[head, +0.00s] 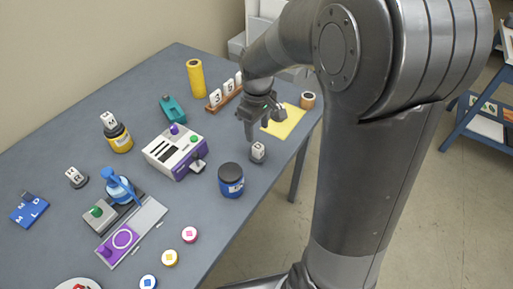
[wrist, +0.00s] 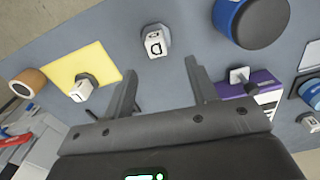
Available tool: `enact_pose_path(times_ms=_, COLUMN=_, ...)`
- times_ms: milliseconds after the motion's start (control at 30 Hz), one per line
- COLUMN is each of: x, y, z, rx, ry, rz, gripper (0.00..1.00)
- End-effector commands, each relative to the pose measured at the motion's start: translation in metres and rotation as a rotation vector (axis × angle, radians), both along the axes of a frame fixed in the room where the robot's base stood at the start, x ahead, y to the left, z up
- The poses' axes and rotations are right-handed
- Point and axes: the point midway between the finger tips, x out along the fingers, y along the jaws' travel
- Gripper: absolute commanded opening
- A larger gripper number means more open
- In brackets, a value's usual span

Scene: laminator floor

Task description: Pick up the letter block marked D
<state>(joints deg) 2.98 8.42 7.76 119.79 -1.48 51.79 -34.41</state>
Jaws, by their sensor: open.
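A white letter block (head: 258,150) stands on a dark base on the grey table, near its right edge. In the wrist view this block (wrist: 154,43) lies just beyond the fingertips, roughly centred between them. Its dark mark is rounded; I cannot tell surely whether it is a D. My gripper (head: 264,124) is open and empty, above the table near this block and the yellow sheet. Both fingers show apart in the wrist view (wrist: 162,75). Another white block (wrist: 82,91) on a dark base is at the yellow sheet; its mark is unclear.
A blue jar (head: 231,181) stands close to the block. A white-and-purple machine (head: 175,152) is to the left. The yellow sheet (head: 286,125) and a wooden roll (head: 308,100) lie behind. More white blocks sit on a yellow jar (head: 120,142), a rack and the table's left.

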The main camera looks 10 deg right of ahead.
Motion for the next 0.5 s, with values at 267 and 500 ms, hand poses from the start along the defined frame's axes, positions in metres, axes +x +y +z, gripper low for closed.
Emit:
enact_pose_path(times_ms=267, x=0.000, y=0.000, z=-0.042, rx=0.000, ry=0.006, rz=0.002, gripper=0.53)
enact_pose_path(times_ms=500, x=0.001, y=-0.001, z=-0.060, rx=0.001, ry=0.003, rz=0.001, gripper=0.53)
